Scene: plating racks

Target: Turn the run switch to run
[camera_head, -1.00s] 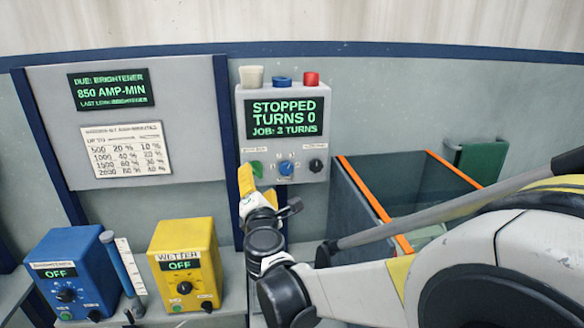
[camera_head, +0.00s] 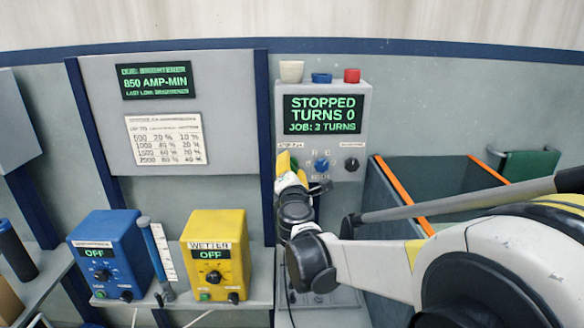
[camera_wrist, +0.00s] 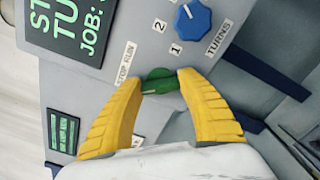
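The green run switch (camera_wrist: 163,80) shows in the wrist view beside a small STOP RUN label (camera_wrist: 127,63). In the head view, my gripper (camera_head: 286,163) is at the box's lower left and hides the switch.
The blue turns knob (camera_head: 321,165) is close on the right, with a black knob (camera_head: 351,164) beyond it. A tank with orange edges (camera_head: 393,187) stands at right. Blue (camera_head: 108,250) and yellow (camera_head: 215,252) dosing boxes, both reading OFF, sit lower left.

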